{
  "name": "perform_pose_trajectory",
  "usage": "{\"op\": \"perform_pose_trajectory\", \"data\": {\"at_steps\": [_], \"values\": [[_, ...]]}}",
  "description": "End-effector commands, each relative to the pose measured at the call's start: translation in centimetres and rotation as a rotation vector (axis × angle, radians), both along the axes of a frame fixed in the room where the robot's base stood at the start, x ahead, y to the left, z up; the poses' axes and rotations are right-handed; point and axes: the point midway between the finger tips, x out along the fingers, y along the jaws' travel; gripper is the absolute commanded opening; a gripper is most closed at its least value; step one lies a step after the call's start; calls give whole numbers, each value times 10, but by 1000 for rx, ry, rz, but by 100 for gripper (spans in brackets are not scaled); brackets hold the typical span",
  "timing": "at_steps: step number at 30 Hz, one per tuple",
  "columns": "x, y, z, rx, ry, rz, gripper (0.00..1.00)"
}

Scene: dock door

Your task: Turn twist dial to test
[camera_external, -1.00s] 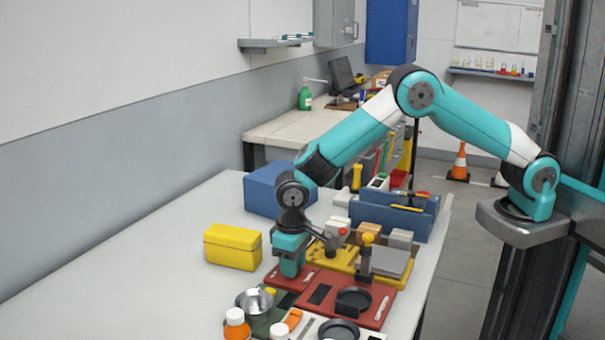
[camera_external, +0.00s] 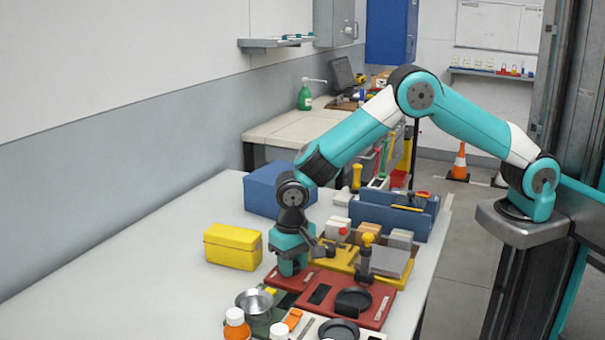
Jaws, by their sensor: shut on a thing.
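My gripper (camera_external: 289,268) points down at the left end of the red board (camera_external: 365,319) on the bench. Its jaws are low at the board's surface and shut on the twist dial, which the gripper hides from this view. No marking for "test" can be made out. The red board also bears a black rectangle (camera_external: 319,294), a round black dish-like part (camera_external: 353,301) and a pale strip.
A yellow box (camera_external: 233,246) stands left of my gripper. A yellow-knobbed post (camera_external: 366,258) stands close on the right. A metal cup (camera_external: 254,301) and an orange bottle (camera_external: 237,325) are in front. The bench (camera_external: 120,282) is clear at far left.

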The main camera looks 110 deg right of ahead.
Motion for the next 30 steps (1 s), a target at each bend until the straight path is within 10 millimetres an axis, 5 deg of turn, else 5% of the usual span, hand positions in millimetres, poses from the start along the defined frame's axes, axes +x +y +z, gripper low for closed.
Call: {"op": "perform_pose_trajectory", "data": {"at_steps": [6,7,10,22,30], "values": [[1,-1,1,-3,-4,-1,10],[1,-1,1,-3,-4,-1,36],[1,-1,1,-2,-4,-1,59],[1,0,8,-1,-3,1,59],[1,-1,64,-2,-8,0,59]]}}
